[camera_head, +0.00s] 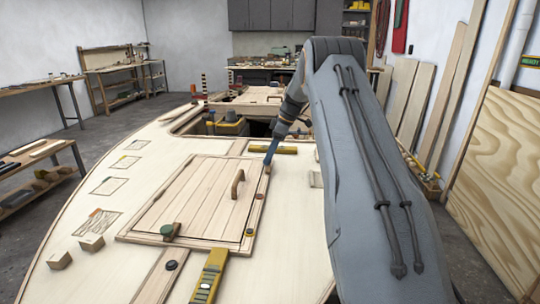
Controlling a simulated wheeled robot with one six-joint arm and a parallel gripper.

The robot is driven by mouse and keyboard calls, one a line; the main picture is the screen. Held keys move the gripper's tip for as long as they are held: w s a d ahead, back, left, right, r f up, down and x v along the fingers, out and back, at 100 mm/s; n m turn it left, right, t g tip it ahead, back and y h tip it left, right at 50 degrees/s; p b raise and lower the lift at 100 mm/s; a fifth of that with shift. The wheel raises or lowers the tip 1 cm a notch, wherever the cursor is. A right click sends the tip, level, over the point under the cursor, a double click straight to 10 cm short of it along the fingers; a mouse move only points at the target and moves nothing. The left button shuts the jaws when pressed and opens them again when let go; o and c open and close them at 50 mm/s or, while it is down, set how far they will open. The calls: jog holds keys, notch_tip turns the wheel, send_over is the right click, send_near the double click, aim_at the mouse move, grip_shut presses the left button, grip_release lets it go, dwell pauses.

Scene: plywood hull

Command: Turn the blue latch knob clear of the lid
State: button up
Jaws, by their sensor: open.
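The wooden lid (195,195) lies flat in its frame on the plywood hull, with an arched wooden handle (237,184) on it. My gripper (268,162) points down at the lid's far right corner. Its fingers look thin and dark blue, and it is open. A small tan piece (267,170) shows right below the fingertips. I cannot make out a blue latch knob for sure; the gripper may hide it. A green knob (167,229) sits at the lid's near left corner, and a small dark knob (249,232) at the near right.
A yellow level-like tool (210,275) lies in front of the lid, beside a black round knob (171,265). Wooden blocks (91,242) lie at left. A yellow bar (272,149) lies behind the gripper, near an open hatch (215,125). My arm covers the right side.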

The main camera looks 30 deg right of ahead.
jog(key=b+v, duration=0.1)
jog(key=v, duration=0.6)
jog(key=shift+r, duration=0.4)
jog(key=s+a+f+m+g+h, duration=0.1)
jog(key=s+a+m, duration=0.2)
jog(key=s+a, duration=0.5)
jog(key=s+a+f+m+h+p, duration=0.1)
jog(key=s+a+m, duration=0.1)
jog(key=s+a, duration=0.5)
jog(key=s+a+f+m+g+h+p, duration=0.1)
jog(key=s+a+f+m, duration=0.1)
jog(key=s+a, duration=0.6)
jog(key=shift+s+a+m+g, duration=0.15)
jog(key=shift+s+m, duration=0.25)
jog(key=shift+s, duration=1.05)
jog(key=shift+s+a+m+g, duration=0.2)
jog(key=shift+s+m, duration=0.2)
jog(key=shift+s, duration=1.05)
jog(key=s+a+f, duration=0.1)
jog(key=s, duration=0.3)
jog(key=s+a+f+m, duration=0.1)
jog(key=s, duration=0.4)
jog(key=s+a+f+m, duration=0.1)
jog(key=s, duration=0.4)
jog(key=shift+s+a+h+p, duration=0.1)
jog(key=shift+a+h+p, duration=0.05)
jog(key=shift+h+p, duration=0.25)
